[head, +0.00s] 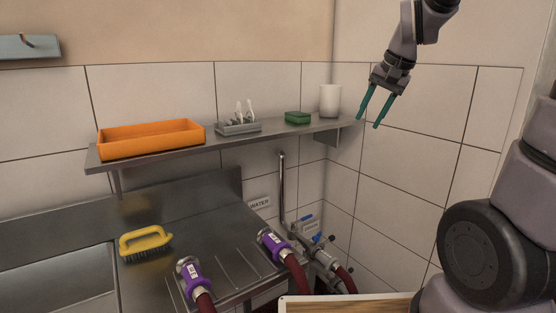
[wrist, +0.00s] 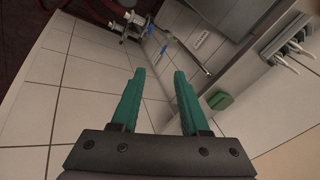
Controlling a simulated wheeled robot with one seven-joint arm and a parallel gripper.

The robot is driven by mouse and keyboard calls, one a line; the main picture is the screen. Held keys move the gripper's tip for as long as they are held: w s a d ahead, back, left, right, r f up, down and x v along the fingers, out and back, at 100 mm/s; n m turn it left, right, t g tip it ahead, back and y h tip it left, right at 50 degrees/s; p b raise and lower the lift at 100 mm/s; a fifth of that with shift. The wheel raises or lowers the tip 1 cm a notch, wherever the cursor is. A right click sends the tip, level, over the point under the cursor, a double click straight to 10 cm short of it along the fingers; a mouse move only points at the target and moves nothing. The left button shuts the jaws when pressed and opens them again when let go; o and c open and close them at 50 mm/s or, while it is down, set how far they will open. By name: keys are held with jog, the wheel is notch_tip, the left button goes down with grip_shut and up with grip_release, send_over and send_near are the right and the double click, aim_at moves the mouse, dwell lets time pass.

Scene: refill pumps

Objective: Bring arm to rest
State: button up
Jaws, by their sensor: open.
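My gripper (head: 369,113) is at the upper right of the head view, held in the air in front of the tiled wall, right of the shelf's end. Its two green fingers are apart and nothing is between them. The wrist view shows the same open fingers (wrist: 158,88) with bare tiles behind them. My arm comes down to the gripper from the top of the head view, and part of it stands at the right edge.
A metal shelf (head: 225,146) holds an orange tray (head: 150,138), a grey holder (head: 239,128), a green sponge (head: 298,118) and a white cup (head: 330,100). Below, a yellow brush (head: 145,241) and purple-collared hose couplings (head: 190,275) lie on the steel counter. Blue-handled valves (head: 307,222) stand near the corner.

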jog(key=s+r+t, duration=0.1)
jog(key=s+r, duration=0.1)
jog(key=s, duration=0.5)
jog(key=s+d+r+n+t, duration=0.1)
jog(key=s+r, duration=0.2)
jog(key=s, duration=0.5)
jog(key=shift+d+n+t, duration=0.3)
jog(key=shift+w, duration=0.1)
